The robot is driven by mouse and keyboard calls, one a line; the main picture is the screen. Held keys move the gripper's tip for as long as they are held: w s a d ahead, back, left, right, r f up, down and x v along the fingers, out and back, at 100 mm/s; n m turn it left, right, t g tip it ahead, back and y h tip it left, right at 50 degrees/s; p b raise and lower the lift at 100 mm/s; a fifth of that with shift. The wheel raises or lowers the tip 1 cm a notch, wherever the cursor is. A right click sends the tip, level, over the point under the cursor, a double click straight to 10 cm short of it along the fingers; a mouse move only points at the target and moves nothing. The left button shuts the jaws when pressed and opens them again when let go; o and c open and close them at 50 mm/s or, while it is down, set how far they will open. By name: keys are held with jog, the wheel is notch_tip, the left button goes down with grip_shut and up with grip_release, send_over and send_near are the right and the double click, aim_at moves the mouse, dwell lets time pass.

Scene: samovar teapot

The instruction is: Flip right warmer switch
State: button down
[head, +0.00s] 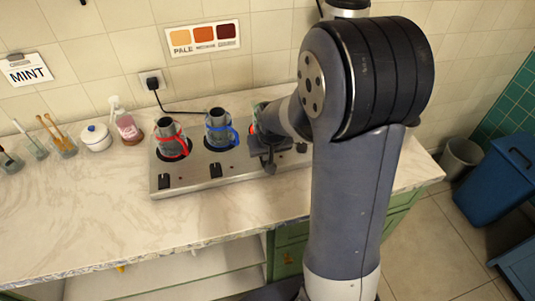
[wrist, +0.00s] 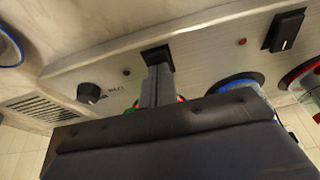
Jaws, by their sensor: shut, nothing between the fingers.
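The steel warmer station (head: 190,183) has a row of black switches along its front. The right warmer's black switch (wrist: 155,53) shows in the wrist view, just beyond my fingertips. My gripper (wrist: 159,70) is shut and empty, its tips overlapping the switch's near edge; I cannot tell if they touch. In the head view my gripper (head: 269,166) reaches down at the station's front and hides this switch. The middle switch (head: 215,170) and left switch (head: 165,181) are in clear view. The right warmer's vessel is mostly hidden by my arm.
A red-banded vessel (head: 171,140) and a blue-banded vessel (head: 218,128) stand on the left and middle warmers, close to my gripper. A black knob (wrist: 89,93) sits beside the right switch. The marble counter (head: 100,205) is clear in front of the station.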

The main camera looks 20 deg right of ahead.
jog(key=shift+w+r, duration=0.15)
jog(key=shift+w, duration=0.35)
jog(key=shift+r, duration=0.1)
jog(key=shift+r+p, duration=0.3)
jog(key=shift+p, duration=0.1)
jog(key=p+v, duration=0.1)
jog(key=v, duration=0.1)
jog(key=p+v, duration=0.2)
jog(key=shift+w+r, duration=0.2)
jog(key=shift+w, duration=0.2)
jog(key=s+r+b, duration=0.2)
jog(key=s+r, duration=0.3)
jog(key=r, duration=0.2)
jog(key=shift+s+r, duration=0.2)
